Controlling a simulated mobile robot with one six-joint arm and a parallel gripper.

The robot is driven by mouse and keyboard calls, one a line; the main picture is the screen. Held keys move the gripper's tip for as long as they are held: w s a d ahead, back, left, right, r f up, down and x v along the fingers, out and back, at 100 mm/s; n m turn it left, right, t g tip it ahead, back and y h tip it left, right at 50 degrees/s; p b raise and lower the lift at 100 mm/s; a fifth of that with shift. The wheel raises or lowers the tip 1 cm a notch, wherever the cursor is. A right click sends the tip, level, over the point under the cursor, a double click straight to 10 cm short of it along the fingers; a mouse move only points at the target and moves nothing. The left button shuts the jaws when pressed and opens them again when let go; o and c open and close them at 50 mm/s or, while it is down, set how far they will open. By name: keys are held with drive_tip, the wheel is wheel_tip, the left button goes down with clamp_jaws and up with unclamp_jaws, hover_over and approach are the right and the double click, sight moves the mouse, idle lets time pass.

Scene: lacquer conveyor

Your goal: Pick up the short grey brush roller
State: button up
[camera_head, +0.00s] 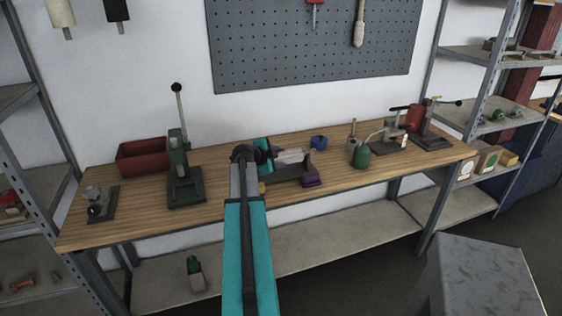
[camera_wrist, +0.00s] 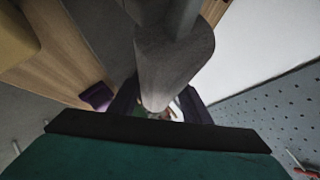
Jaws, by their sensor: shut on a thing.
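The short grey brush roller (camera_wrist: 174,62) fills the upper middle of the wrist view, with a thicker grey body and a narrower end toward the top. My gripper (camera_wrist: 158,106) is shut on it, its dark jaws on either side of the roller's lower end. In the head view my gripper (camera_head: 290,168) is over the middle of the workbench, and a pale grey piece beside it seems to be the roller (camera_head: 291,156). I cannot tell there whether the roller is clear of the bench top.
The front right of the bench is clear.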

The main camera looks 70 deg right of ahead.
drive_tip(key=shift+r+b, duration=0.65)
drive_tip(key=shift+r, duration=0.65)
drive_tip(key=s+a+b, duration=0.3)
drive_tip(key=a, duration=0.4)
drive_tip(key=s+a+r+b, duration=0.1)
drive_tip(key=s+a+b, duration=0.2)
drive_tip(key=a, duration=0.4)
drive_tip(key=shift+s+a+r, duration=0.2)
drive_tip(key=shift+s+a, duration=0.05)
idle(0.5)
